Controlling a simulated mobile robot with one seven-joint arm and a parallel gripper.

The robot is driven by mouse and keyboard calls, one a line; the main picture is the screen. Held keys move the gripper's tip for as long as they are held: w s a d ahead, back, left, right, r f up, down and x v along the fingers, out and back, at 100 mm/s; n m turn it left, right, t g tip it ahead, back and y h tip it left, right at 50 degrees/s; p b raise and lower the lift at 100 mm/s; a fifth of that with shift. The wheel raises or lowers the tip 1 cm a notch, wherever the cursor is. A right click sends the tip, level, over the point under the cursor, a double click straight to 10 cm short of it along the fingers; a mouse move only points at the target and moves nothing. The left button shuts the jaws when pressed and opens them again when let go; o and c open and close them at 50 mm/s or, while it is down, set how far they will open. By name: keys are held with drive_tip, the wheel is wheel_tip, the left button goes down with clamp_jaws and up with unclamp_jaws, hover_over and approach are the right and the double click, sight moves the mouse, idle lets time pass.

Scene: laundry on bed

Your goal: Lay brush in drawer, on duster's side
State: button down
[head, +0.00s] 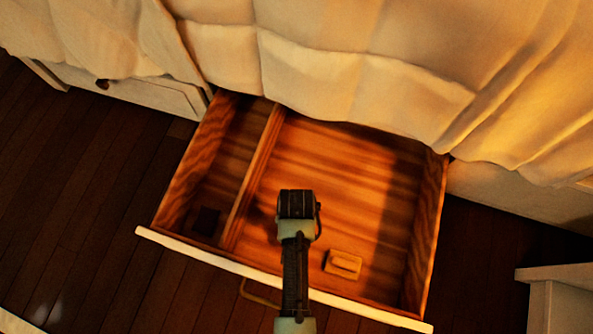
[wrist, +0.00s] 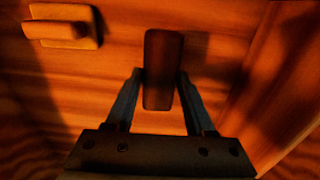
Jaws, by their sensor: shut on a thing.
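My gripper (wrist: 160,92) is shut on a dark brown block-shaped thing, taken to be the brush (wrist: 163,52). In the head view my wrist hides the brush and the fingertips. My gripper is over the wide right compartment of the open wooden drawer (head: 432,215), near the divider (head: 253,172). I cannot tell whether the brush touches the drawer floor. A tan block with a raised grip, possibly the duster (head: 342,264), lies in the wide compartment near the front; it also shows in the wrist view (wrist: 62,27). A small dark block (head: 206,221) lies in the narrow left compartment.
A pale bed cover (head: 365,60) hangs over the drawer's back edge. The drawer's white front (head: 200,256) passes under my arm. The back of the wide compartment is bare. A white furniture corner (head: 560,285) stands at the lower right.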

wheel_tip(320, 180, down, 2)
drive_tip(key=shift+f+b, duration=0.2)
drive_tip(key=shift+b, duration=0.4)
drive_tip(key=shift+r, duration=0.1)
drive_tip(key=shift+c, duration=1.3)
unclamp_jaws()
wheel_tip(320, 180, up, 12)
drive_tip(key=p, duration=0.8)
drive_tip(key=shift+p, duration=0.3)
drive_tip(key=shift+r, duration=0.1)
